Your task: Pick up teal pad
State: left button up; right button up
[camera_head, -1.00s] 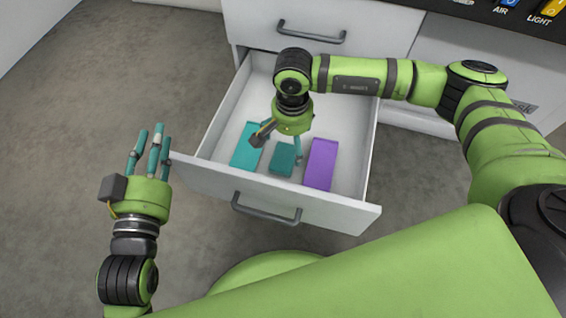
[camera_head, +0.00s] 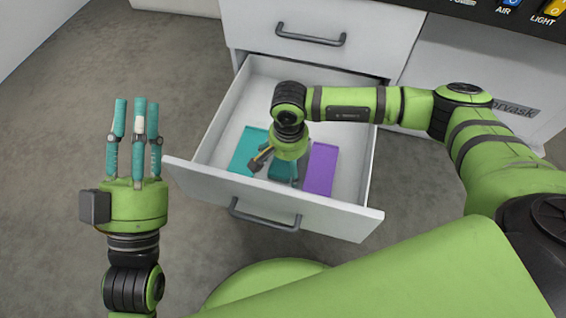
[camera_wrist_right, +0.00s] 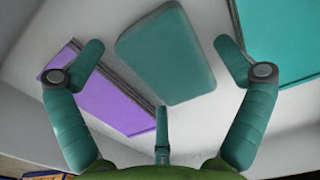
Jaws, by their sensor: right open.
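The teal pad (camera_wrist_right: 166,52) is a small dark teal block with rounded edges, lying on the drawer floor. In the head view the pad (camera_head: 281,172) is partly covered by my right gripper (camera_head: 289,164), which hangs down over it inside the drawer. In the right wrist view my right gripper (camera_wrist_right: 160,72) is open, its three fingers spread around the pad with gaps, holding nothing. My left gripper (camera_head: 137,115) is outside the drawer at the left, fingers pointing up, open and empty.
The pulled-out white drawer (camera_head: 272,206) has walls all around. A lighter teal flat piece (camera_head: 246,148) lies left of the pad and a purple flat piece (camera_head: 321,168) right of it. Switches sit on the dark panel at the top right.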

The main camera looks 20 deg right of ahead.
jog(key=c, duration=0.9)
jog(key=shift+c, duration=0.2)
jog(key=shift+r, duration=0.1)
